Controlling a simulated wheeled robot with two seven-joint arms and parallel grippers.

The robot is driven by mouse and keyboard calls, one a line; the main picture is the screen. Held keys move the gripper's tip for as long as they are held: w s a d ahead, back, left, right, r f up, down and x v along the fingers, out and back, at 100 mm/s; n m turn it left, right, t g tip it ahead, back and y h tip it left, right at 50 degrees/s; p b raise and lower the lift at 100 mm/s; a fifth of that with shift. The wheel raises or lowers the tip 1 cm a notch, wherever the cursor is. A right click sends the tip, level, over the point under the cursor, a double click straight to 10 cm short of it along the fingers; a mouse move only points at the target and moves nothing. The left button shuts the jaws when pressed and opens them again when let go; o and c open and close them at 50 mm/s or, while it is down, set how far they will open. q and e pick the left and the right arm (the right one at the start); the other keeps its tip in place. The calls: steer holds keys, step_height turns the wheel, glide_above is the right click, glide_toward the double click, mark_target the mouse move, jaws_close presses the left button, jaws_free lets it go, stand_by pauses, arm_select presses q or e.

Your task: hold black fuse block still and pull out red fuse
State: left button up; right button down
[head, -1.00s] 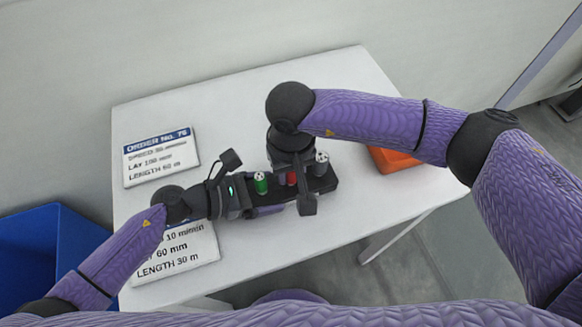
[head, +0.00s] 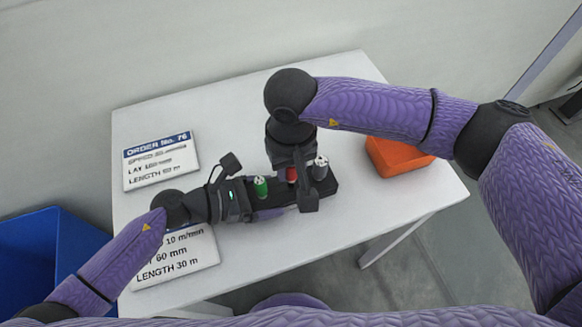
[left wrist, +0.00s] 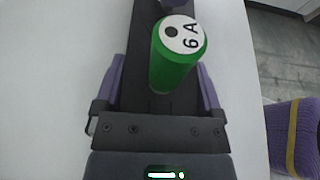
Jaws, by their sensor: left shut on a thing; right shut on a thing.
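The black fuse block (head: 331,187) lies on the white table. A green fuse (head: 260,187), a red fuse (head: 291,174) and a grey fuse (head: 320,169) stand in a row along it. My left gripper (head: 248,194) is shut on the block near its left end. In the left wrist view its purple fingers flank the block (left wrist: 147,20), beside the green fuse (left wrist: 176,55), marked 6 A. My right gripper (head: 292,180) comes from above and is shut on the red fuse, which it partly hides. I cannot tell whether the red fuse's lower end is clear of the block.
An orange box (head: 400,156) stands at the table's right side. Two order signs, one upper (head: 160,160) and one lower (head: 180,258), lie at the left. A blue bin (head: 50,250) stands left of the table (head: 220,115). The table's back area is clear.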

steer(key=shift+r, duration=2.2)
arm_select(q)
steer(key=o, duration=1.2)
step_height(320, 180, up, 11)
steer(key=p, duration=0.9)
steer(key=shift+p, duration=0.3)
arm_select(e)
step_height(320, 180, up, 10)
steer(key=shift+r, duration=0.2)
steer(key=shift+s, duration=0.1)
